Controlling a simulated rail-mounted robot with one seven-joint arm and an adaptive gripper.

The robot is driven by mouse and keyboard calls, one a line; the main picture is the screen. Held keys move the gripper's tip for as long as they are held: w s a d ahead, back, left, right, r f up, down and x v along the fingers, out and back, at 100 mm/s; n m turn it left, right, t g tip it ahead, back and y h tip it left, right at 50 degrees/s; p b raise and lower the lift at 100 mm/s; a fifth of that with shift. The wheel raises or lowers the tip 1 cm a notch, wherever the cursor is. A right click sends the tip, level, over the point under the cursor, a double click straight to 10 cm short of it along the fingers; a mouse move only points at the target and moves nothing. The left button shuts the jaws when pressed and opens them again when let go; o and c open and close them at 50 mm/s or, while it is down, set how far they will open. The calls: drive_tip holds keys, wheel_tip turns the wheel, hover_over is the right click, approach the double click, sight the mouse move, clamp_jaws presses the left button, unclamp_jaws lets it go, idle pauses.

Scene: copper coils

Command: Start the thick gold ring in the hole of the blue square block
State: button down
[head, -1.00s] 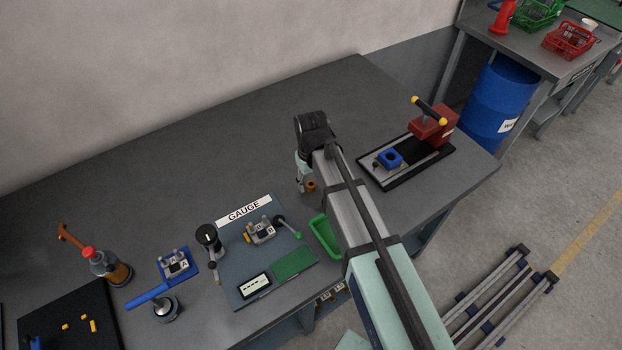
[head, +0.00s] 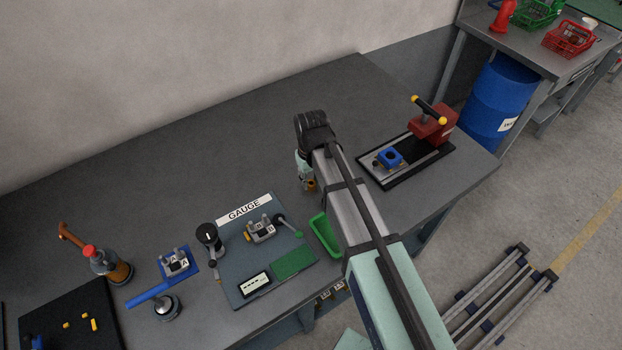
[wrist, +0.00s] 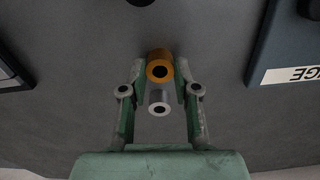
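The thick gold ring (wrist: 159,66) is between the fingertips of my gripper (wrist: 161,78) in the wrist view, with a finger against each side. A small grey tubular piece (wrist: 159,102) shows just in front of the ring; I cannot tell whether they touch. The blue square block (head: 390,153), with a dark round hole facing up, sits on the red press's base, to the right of and apart from my gripper.
The red press (head: 433,127) with a black, yellow-ended handle stands just behind the block on a black base (head: 408,176). A green tray (head: 324,236) and the gauge board (head: 250,281) lie to the left. The table's middle back is clear.

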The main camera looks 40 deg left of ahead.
drive_tip(key=shift+r, duration=0.15)
drive_tip(key=shift+r+p, duration=1.55)
drive_tip(key=shift+r, duration=0.85)
